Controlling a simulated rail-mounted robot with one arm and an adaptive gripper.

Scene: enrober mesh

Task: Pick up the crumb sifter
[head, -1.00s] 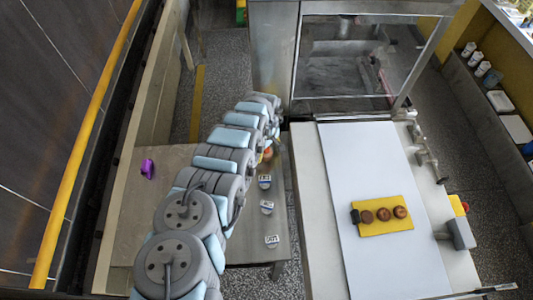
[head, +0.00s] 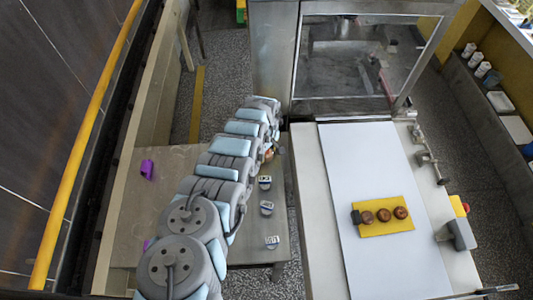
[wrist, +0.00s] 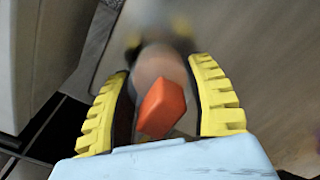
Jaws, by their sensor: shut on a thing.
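In the wrist view my gripper (wrist: 160,68) has its two yellow ridged fingers around a thing with an orange-red block and a rounded pale part (wrist: 160,62). I take it to be the crumb sifter (wrist: 163,108). The fingers are shut on it. My gripper's jaws are hidden there by the arm, over the far right part of the low table.
Three small labelled cups (head: 267,208) stand along the right edge of the low table (head: 180,160). A purple thing (head: 147,169) lies at its left. A yellow board (head: 385,230) with three brown rounds sits on the white belt (head: 370,160). A glass-fronted machine (head: 355,60) stands behind.

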